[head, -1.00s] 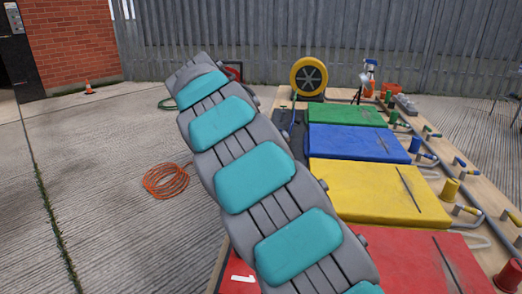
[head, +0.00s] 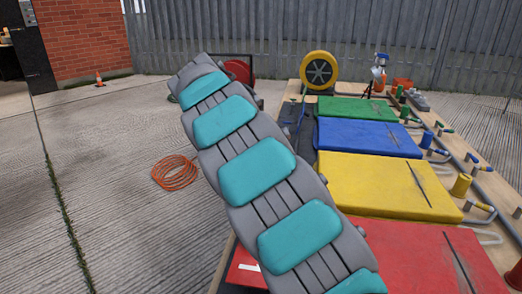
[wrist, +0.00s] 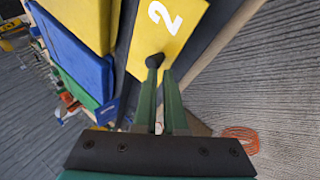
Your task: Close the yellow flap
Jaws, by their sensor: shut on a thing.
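The yellow flap (wrist: 175,25), marked with a white 2, shows at the top of the wrist view. A dark gap separates it from the yellow padded top (wrist: 85,18) to its left. My gripper (wrist: 158,75) has its green fingers together on a small black knob (wrist: 154,60) at the flap's lower edge. In the head view the yellow padded top (head: 385,188) lies flat between blue and red ones. My arm hides the yellow flap and my gripper there.
Blue (head: 370,138), green (head: 357,108) and red (head: 420,255) padded tops lie in the same row on a wooden base. Pipes and coloured posts line its right side. An orange hose coil (head: 175,172) lies on the concrete, with open floor to the left.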

